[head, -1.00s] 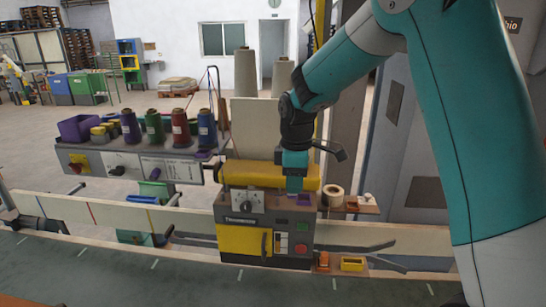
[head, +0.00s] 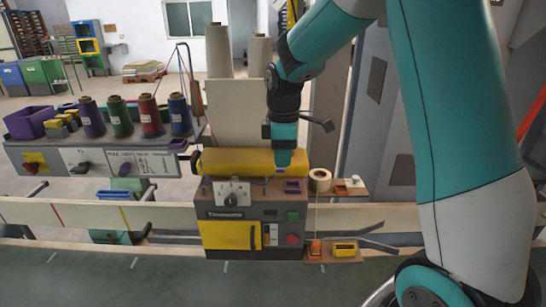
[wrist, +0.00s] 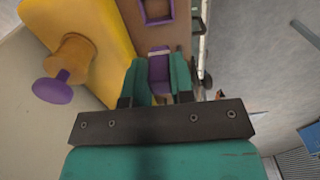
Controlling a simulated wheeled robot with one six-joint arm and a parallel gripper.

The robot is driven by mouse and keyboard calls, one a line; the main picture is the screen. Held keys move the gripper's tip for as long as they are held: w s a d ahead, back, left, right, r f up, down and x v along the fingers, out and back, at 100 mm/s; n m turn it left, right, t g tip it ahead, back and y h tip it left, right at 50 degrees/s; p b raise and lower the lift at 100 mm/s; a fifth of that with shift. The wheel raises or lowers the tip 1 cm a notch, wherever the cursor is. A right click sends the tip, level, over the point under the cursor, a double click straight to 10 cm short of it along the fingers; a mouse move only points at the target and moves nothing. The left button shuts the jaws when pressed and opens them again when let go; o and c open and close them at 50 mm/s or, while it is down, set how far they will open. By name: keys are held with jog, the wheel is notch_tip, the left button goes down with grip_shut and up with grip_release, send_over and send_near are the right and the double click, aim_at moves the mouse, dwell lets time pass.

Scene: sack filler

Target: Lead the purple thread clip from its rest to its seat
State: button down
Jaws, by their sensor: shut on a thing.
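The purple thread clip (wrist: 158,76) is between the two teal fingers of my gripper (wrist: 160,80) in the wrist view. The gripper is shut on it, and the fingers hide its sides. In the head view my gripper (head: 283,160) points down over the machine's top, in front of the yellow roll. A hollow purple square frame (head: 292,187) sits on the machine's top, right of and below my gripper; it shows ahead of the clip in the wrist view (wrist: 157,10). I cannot tell whether this frame is the rest or the seat.
A purple knob (wrist: 52,90) sticks out of the yellow part left of my fingers. The control box (head: 226,215) stands below. A white tape roll (head: 320,177) is on its right. Thread spools (head: 122,116) stand on a shelf at left. Tall cones stand behind.

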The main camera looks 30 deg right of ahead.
jog(key=shift+s+d+b, duration=0.25)
jog(key=shift+s+d, duration=0.2)
jog(key=shift+d, duration=0.2)
jog(key=shift+s+d+b, duration=0.2)
jog(key=shift+s+d, duration=0.25)
jog(key=shift+d, duration=0.2)
jog(key=shift+f+b, duration=1.65)
jog(key=shift+f, duration=0.95)
jog(key=c, duration=0.9)
grip_release()
notch_tip(320, 180, up, 18)
jog(key=b, duration=0.2)
jog(key=shift+f, duration=0.25)
jog(key=s+a+f+m+y, duration=0.2)
jog(key=s+a+f, duration=0.4)
jog(key=s+a, duration=0.5)
jog(key=s+a+f+m+y, duration=0.2)
jog(key=s+a+f, duration=0.4)
jog(key=s+a, duration=0.5)
jog(key=shift+a+f, duration=0.3)
jog(key=shift+a, duration=0.1)
